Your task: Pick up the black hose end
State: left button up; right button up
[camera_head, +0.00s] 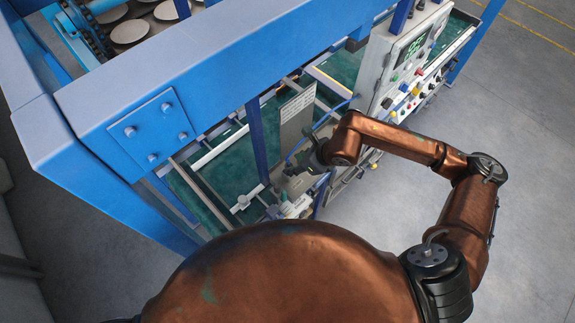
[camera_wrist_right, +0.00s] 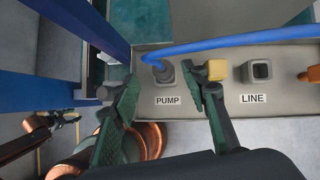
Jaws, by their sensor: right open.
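The black hose end (camera_wrist_right: 166,73) is at the port labelled PUMP in the right wrist view, with a blue hose (camera_wrist_right: 225,42) running from it to the right. My right gripper (camera_wrist_right: 160,76) is open, with one finger on each side of the hose end; I cannot tell whether either finger touches it. In the head view my right gripper (camera_head: 300,165) is down beside the blue frame, and the hose end is too small to make out. In the right wrist view a coppery arm with a small dark end, seemingly my left gripper (camera_wrist_right: 62,118), shows at the far left.
A square dark socket labelled LINE (camera_wrist_right: 257,71) lies to the right of PUMP. A yellow block (camera_wrist_right: 217,70) sits close to the right finger. The blue frame (camera_head: 200,85) and the control panel (camera_head: 405,60) stand around my right arm. Open floor (camera_head: 530,150) lies to the right.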

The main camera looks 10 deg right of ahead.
aim_at(291, 166)
jog(key=shift+w+a+f+p, duration=0.1)
jog(key=shift+f+p, duration=0.1)
jog(key=shift+f, duration=0.15)
jog(key=shift+w+a+f+p, duration=0.1)
jog(key=shift+f+p, duration=0.05)
jog(key=shift+f, duration=0.2)
jog(key=p+x, duration=0.1)
jog(key=x, duration=0.1)
jog(key=p+x, duration=0.1)
jog(key=x, duration=0.1)
jog(key=shift+w+d+f, duration=0.1)
jog(key=shift+d+f, duration=0.05)
jog(key=shift+f, duration=0.35)
pick_arm(q)
jog(key=r, duration=0.1)
jog(key=w+r, duration=0.1)
jog(key=r, duration=0.1)
jog(key=shift+w, duration=0.15)
pick_arm(e)
jog(key=shift+c, duration=0.6)
jog(key=c, duration=0.3)
pick_arm(q)
jog(key=shift+s+f, duration=0.1)
jog(key=shift+s, duration=0.3)
pick_arm(e)
grip_shut()
